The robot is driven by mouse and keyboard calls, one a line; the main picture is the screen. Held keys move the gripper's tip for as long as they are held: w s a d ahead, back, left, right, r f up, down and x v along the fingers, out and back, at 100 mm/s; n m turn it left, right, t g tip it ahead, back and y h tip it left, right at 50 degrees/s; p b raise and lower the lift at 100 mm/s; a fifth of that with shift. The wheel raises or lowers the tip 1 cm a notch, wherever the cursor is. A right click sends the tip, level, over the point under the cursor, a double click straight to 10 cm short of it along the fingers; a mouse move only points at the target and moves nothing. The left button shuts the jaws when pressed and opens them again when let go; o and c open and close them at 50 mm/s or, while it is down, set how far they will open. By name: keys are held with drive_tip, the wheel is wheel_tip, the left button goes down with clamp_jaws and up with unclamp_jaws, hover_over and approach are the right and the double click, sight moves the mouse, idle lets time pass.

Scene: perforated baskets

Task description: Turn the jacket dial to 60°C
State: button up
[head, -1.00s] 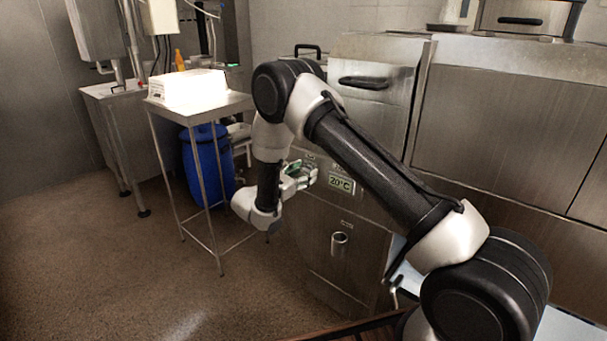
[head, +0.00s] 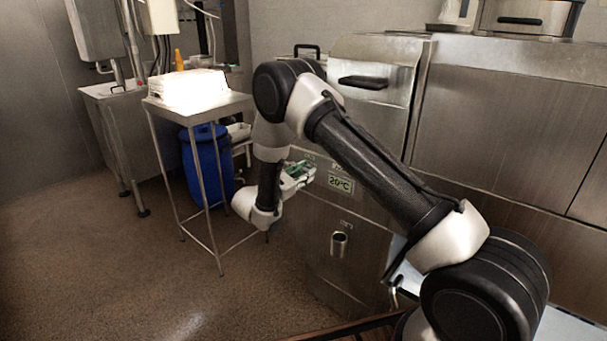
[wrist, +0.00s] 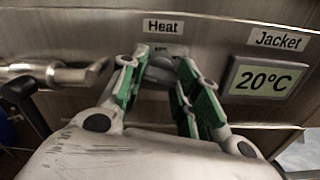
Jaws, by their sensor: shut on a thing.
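The Jacket display (wrist: 262,82) on the steel machine front reads 20°C; it also shows in the head view (head: 341,184), right of my gripper (head: 304,172). In the wrist view, my gripper (wrist: 160,62) is shut on a grey dial (wrist: 163,63) below the "Heat" label (wrist: 164,25). Its green-padded fingers stand on both sides of the dial and hide much of it. The dial's pointer or marks cannot be made out. In the head view, my gripper hides the dial.
A metal lever or pipe (wrist: 50,75) juts out just left of my fingers in the wrist view. Below the display is a round outlet (head: 339,240). A steel side table (head: 205,107) and a blue barrel (head: 207,160) stand left of my arm. The floor in front is clear.

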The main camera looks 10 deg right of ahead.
drive_tip(key=shift+m, duration=7.5)
drive_tip(key=o, duration=1)
drive_tip(key=v, duration=1.2)
